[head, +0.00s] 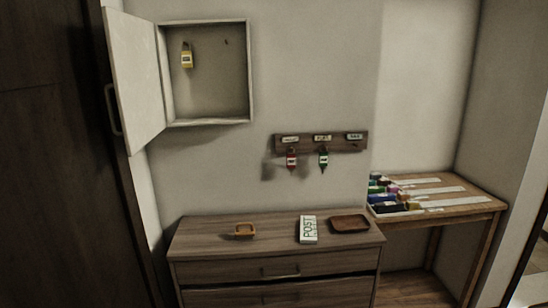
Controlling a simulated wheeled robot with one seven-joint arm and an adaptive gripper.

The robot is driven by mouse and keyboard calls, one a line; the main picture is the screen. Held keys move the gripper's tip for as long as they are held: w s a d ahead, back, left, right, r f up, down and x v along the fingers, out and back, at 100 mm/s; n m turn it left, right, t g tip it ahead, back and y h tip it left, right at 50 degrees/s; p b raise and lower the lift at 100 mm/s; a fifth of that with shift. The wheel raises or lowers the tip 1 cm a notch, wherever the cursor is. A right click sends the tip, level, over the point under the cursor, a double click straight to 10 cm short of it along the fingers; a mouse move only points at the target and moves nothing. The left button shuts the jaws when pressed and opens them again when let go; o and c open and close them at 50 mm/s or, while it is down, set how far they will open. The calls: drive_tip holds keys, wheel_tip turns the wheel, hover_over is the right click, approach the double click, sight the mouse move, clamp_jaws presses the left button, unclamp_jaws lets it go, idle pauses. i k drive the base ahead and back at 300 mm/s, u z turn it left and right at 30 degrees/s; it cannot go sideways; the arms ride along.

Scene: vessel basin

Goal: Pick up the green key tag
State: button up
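The green key tag (323,158) hangs from the middle of a dark wooden key rack (361,142) on the back wall, under one of the rack's small white labels. A red key tag (291,160) hangs to its left on the same rack. The place at the rack's right end has a label and no tag under it. A yellow key tag (187,58) hangs inside an open wall cabinet at the upper left. My gripper is not in view.
The cabinet (250,75) has its door (134,80) swung open to the left. Below the rack, a wooden dresser (205,236) bears a small orange-brown tray (244,231), a white POST box (308,230) and a brown tray (349,224). A side table (484,207) at right holds several coloured items.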

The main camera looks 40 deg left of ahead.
sight(323, 156)
drive_tip(key=u, duration=0.9)
drive_tip(key=i, duration=0.15)
drive_tip(key=u, duration=0.05)
